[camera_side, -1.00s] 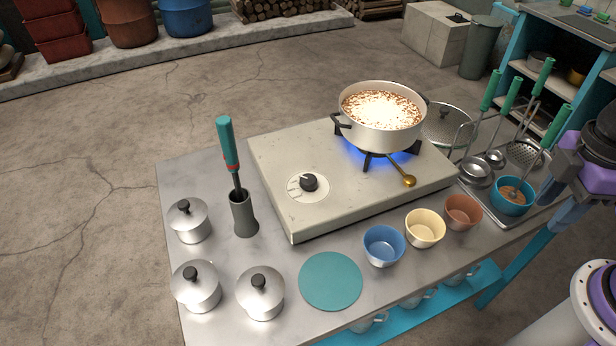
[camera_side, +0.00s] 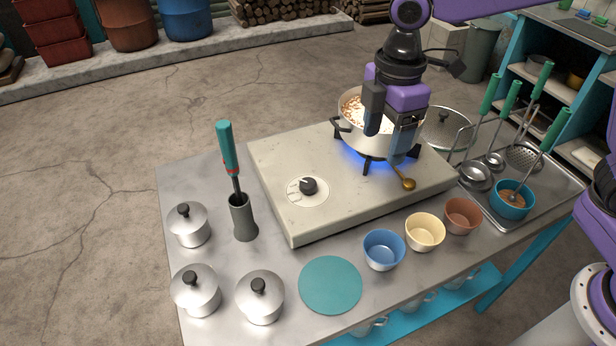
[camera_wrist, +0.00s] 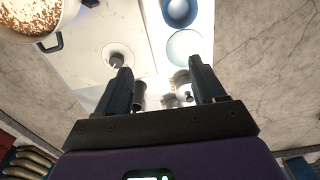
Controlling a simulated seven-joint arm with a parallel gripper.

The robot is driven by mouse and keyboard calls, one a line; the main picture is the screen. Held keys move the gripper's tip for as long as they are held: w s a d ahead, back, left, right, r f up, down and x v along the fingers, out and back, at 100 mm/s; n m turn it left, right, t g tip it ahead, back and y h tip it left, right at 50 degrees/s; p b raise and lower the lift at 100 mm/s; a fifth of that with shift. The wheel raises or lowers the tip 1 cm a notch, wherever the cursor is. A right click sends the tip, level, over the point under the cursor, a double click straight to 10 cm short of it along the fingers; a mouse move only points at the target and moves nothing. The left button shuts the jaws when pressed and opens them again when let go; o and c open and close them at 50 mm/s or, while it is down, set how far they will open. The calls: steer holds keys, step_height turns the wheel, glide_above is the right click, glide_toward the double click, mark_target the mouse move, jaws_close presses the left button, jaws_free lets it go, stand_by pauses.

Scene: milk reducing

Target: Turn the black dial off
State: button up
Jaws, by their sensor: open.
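The black dial (camera_side: 309,186) sits on a round white plate (camera_side: 296,195) on the front left of the pale stove top (camera_side: 280,160). The dial also shows in the wrist view (camera_wrist: 116,61), just beyond my left fingertip. A white pot (camera_side: 350,135) of brown-flecked milk stands on the burner, with blue flame (camera_side: 350,160) under it. My gripper (camera_side: 386,140) is open and empty. In the side view it is in front of the pot and right of the dial, and it hides part of the pot.
A gold spoon (camera_side: 406,182) lies on the stove below the pot. Blue (camera_side: 383,250), cream (camera_side: 425,232) and brown (camera_side: 462,215) bowls line the stove's front. A green-handled tool stands in a grey holder (camera_side: 243,218) left of the stove. A teal disc (camera_side: 330,285) and lidded pots are nearby.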

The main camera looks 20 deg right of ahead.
mark_target(308, 183)
steer(key=w+a+f+n, duration=0.2)
steer(key=w+a, duration=0.2)
steer(key=w, duration=0.3)
steer(key=w+a+f+n, duration=0.1)
steer(key=w+a+n, duration=0.15)
steer(key=w, duration=0.45)
steer(key=shift+m, duration=0.45)
steer(key=f, duration=1.7)
steer(key=shift+w+a+f, duration=0.15)
steer(key=shift+a+f, duration=0.1)
steer(key=shift+f, duration=0.05)
steer(key=c, duration=1.1)
